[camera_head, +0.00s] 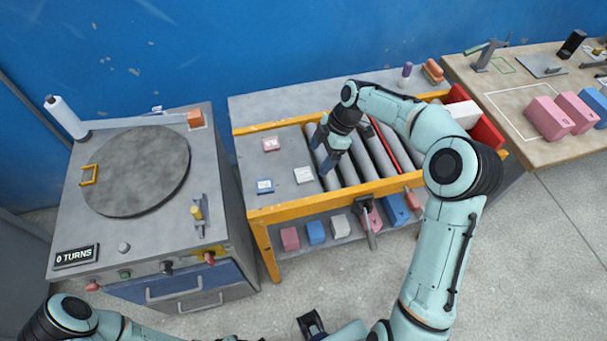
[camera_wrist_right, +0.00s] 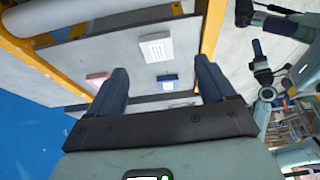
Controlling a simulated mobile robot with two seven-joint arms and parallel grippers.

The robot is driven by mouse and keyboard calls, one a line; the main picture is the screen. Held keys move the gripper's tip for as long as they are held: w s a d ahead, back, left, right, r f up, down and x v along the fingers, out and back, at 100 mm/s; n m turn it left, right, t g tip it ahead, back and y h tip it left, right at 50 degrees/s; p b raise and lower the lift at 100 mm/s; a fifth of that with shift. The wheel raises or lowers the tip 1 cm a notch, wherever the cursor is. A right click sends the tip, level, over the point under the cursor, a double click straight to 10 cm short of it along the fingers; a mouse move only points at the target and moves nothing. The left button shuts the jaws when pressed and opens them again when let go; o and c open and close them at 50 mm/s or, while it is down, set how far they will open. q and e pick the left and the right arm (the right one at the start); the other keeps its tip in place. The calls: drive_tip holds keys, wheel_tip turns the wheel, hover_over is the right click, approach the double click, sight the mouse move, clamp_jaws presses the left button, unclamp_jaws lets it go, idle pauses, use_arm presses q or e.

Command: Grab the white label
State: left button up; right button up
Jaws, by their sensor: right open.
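The white label (camera_head: 303,175) lies flat on the grey plate at the left end of the roller table, in front of the rollers. It also shows in the right wrist view (camera_wrist_right: 155,48), between and beyond my fingers. A red-edged label (camera_head: 271,144) and a blue-edged label (camera_head: 265,186) lie on the same plate. My right gripper (camera_head: 320,155) is open and empty. It is above the rollers, just right of the white label and apart from it. A dark part at the bottom of the head view may be my left gripper (camera_head: 311,323); its jaws are unclear.
The roller table (camera_head: 280,211) has a yellow frame, with pink, blue and white blocks on a lower shelf. A cabinet with a round turntable (camera_head: 135,170) stands left. A wooden bench (camera_head: 520,105) with pink boxes stands right. Plate space around the labels is clear.

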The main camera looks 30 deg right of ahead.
sight(307, 173)
drive_tip(key=shift+x, duration=1.05)
drive_tip(key=shift+w+x, duration=0.15)
drive_tip(key=shift+x, duration=1.2)
drive_tip(key=shift+w+x, duration=0.15)
drive_tip(key=shift+x, duration=1.15)
drive_tip(key=shift+d, duration=0.15)
drive_tip(key=c, duration=1.1)
